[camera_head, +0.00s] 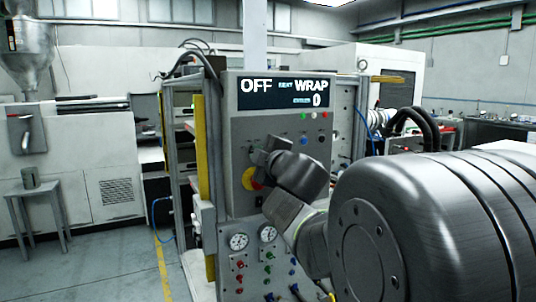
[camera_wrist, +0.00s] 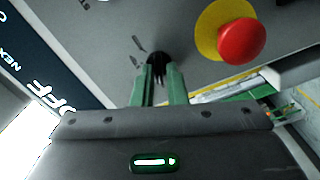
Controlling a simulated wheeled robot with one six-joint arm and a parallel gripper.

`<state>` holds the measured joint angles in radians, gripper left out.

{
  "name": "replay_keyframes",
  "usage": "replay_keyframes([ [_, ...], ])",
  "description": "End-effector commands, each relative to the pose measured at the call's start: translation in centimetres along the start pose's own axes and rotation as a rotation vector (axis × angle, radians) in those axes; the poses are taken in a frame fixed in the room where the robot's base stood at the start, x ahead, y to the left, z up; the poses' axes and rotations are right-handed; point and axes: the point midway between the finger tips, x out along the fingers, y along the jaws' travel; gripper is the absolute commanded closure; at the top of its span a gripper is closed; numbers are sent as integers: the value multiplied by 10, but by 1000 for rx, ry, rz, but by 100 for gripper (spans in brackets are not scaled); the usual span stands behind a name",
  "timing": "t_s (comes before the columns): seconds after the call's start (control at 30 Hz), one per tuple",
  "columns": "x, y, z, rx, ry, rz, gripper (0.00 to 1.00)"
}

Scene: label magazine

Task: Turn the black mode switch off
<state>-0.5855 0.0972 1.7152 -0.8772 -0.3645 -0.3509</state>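The grey control panel (camera_head: 235,130) stands upright in the middle of the head view, with a dark display (camera_head: 285,93) at its top reading "OFF", "NEXT", "WRAP" and "0". The black mode switch (camera_wrist: 157,62) shows in the wrist view between the green fingertips of my gripper (camera_wrist: 158,75). The fingers lie along both sides of the knob with no clear gap. In the head view, my gripper (camera_head: 262,160) is against the panel and hides the switch.
A red emergency stop button (camera_wrist: 242,42) on a yellow disc (camera_wrist: 208,30) sits close to the right of the switch in the wrist view. Small coloured lamps (camera_head: 313,115) sit below the display. Gauges (camera_head: 238,241) and knobs are on the lower panel. A yellow post (camera_head: 201,150) stands at its left.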

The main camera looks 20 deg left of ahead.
Motion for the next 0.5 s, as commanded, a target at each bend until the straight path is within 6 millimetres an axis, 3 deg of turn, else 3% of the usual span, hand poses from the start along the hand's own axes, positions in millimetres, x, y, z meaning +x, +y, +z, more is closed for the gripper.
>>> replay_keyframes([
  [0.07,0,0,0,0,0,0,71],
  [0.37,-1,1,0,1,1,1,71],
  [0.5,-11,2,-1,1,1,4,71],
])
